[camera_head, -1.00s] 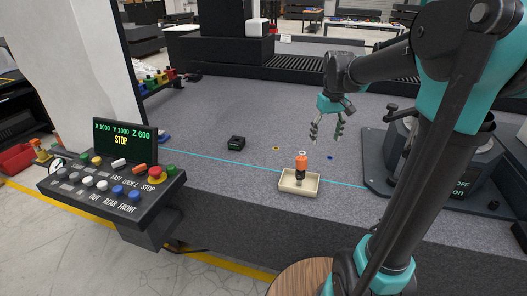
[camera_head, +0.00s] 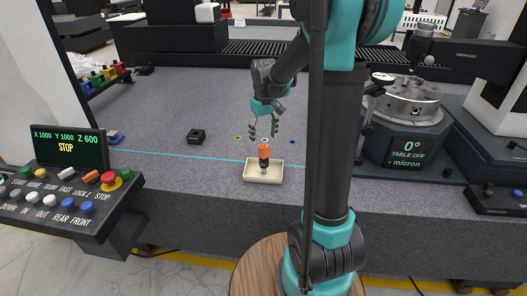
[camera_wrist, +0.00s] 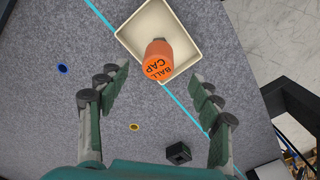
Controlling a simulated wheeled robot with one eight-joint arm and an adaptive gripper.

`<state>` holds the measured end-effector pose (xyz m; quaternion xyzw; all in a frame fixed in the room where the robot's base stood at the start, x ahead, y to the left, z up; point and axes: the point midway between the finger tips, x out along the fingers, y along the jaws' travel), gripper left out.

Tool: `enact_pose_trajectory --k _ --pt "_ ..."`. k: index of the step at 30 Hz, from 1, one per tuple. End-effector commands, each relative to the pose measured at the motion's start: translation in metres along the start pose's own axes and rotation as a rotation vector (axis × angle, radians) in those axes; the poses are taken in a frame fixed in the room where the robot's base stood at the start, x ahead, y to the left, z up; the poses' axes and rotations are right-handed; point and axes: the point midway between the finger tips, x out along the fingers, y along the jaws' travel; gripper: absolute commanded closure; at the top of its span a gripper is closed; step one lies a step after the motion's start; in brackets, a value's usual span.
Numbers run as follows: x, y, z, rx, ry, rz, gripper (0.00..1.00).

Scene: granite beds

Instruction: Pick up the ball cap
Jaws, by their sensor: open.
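The ball cap (camera_head: 264,151) is an orange piece standing in a shallow cream tray (camera_head: 249,178) on the grey granite bed. In the wrist view its orange top (camera_wrist: 157,66) reads "BALL CAP", and it stands at the lower part of the tray (camera_wrist: 183,19). In the head view a dark and pale part shows below the orange. My gripper (camera_head: 263,134) is open and empty, with its fingers pointing down just above the cap. In the wrist view my fingers (camera_wrist: 160,97) are spread wide, with the cap ahead of the gap between them and not touched.
A small black box (camera_head: 196,136) sits left of the tray. A round measuring table (camera_head: 409,108) stands right, a button panel (camera_head: 66,193) left. The bed between box and tray is clear.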

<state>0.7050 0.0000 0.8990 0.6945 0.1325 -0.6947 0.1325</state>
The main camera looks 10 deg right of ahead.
Motion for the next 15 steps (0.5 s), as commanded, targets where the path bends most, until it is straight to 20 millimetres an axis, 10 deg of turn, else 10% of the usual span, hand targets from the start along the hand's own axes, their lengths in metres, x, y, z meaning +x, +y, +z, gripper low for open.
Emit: enact_pose_trajectory --k 15 --pt "0.053 0.002 -0.004 0.000 0.000 0.000 0.35"
